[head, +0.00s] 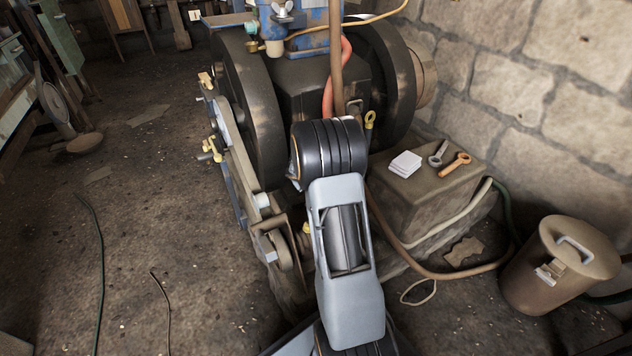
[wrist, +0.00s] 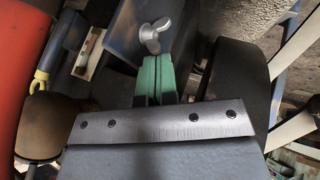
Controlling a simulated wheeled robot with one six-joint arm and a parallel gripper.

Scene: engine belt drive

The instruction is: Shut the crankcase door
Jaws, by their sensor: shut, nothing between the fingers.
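The dark engine crankcase (head: 300,88) stands between two large flywheels in the head view. My arm, a brown pipe and a red hose cover part of its near face, and I cannot make out the door or how far it stands open. A small metal handle (head: 354,104) shows at the crankcase's right side. In the wrist view my gripper (wrist: 155,72) has green fingers, shut together with nothing between them. A grey wing nut (wrist: 155,36) shows just beyond the fingertips; I cannot tell whether they touch. My gripper is hidden in the head view.
The left flywheel (head: 247,105) and right flywheel (head: 390,80) flank the crankcase. The red hose (head: 334,85) hangs in front. A stone block (head: 430,200) holds a white pad and tools. A lidded bin (head: 560,275) stands at right. The floor at left is mostly clear.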

